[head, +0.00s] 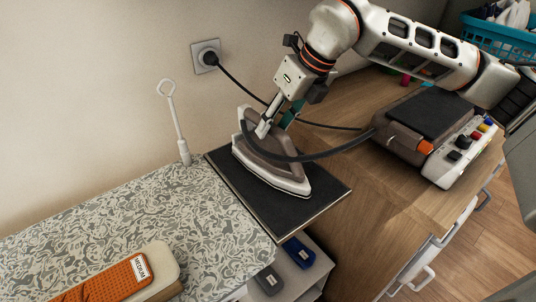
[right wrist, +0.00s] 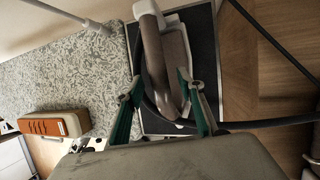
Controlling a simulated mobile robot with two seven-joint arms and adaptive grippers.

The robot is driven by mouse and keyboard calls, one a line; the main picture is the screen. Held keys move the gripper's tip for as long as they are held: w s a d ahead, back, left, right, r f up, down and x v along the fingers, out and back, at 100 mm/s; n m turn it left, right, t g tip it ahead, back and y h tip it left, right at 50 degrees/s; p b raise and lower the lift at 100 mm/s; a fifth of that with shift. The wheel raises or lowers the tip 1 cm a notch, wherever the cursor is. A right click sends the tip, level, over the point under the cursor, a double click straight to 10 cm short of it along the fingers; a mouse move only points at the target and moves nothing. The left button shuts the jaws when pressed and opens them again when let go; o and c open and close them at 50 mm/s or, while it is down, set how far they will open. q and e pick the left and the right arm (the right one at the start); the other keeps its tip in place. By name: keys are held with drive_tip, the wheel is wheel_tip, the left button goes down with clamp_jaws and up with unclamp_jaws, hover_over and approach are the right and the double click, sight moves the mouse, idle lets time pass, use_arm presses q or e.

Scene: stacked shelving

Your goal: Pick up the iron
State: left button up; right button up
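The iron (head: 270,168), white with a grey-brown body and handle, rests on the black pad (head: 318,196) at the end of the ironing board. It also shows in the right wrist view (right wrist: 176,62), with its handle running up between my fingers. My right gripper (head: 266,128) is over the iron at its handle. In the right wrist view its two green-sided fingers (right wrist: 160,100) are spread, with a visible gap beside the handle. I cannot tell whether either finger touches it. My left gripper is not in view.
A dark cord (head: 330,152) loops from the iron to the steam station (head: 440,137) on the wooden cabinet. Another cord reaches the wall socket (head: 206,56). A white rod (head: 178,125) stands behind the patterned board (head: 130,215). An orange-and-beige box (head: 118,278) lies on the board.

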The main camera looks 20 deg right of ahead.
drive_tip(key=shift+r, duration=0.1)
drive_tip(key=shift+c, duration=0.7)
clamp_jaws()
drive_tip(key=shift+r, duration=0.15)
